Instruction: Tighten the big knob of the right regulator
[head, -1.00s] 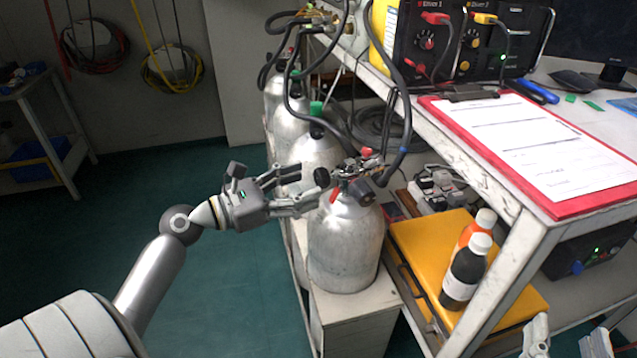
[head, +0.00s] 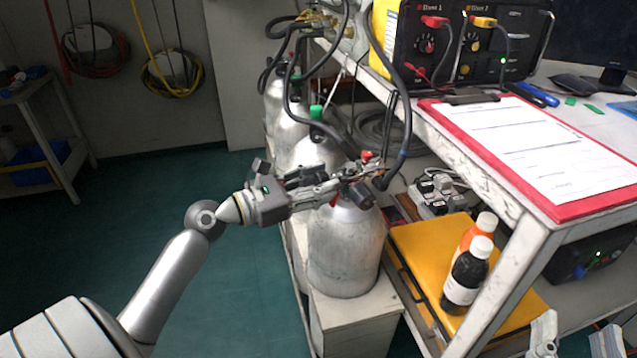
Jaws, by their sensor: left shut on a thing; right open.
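The nearest silver cylinder (head: 345,255) stands upright on a pale box in the middle of the head view. A regulator (head: 367,172) with red and dark parts sits on its top, with a black hose attached.
More cylinders (head: 318,150) stand in a row behind. The bench (head: 480,165) with a red clipboard (head: 570,208) overhangs on the right. Two bottles (head: 466,275) stand on a yellow case (head: 425,245) below. Hoses loop above the regulator. The floor at left is clear.

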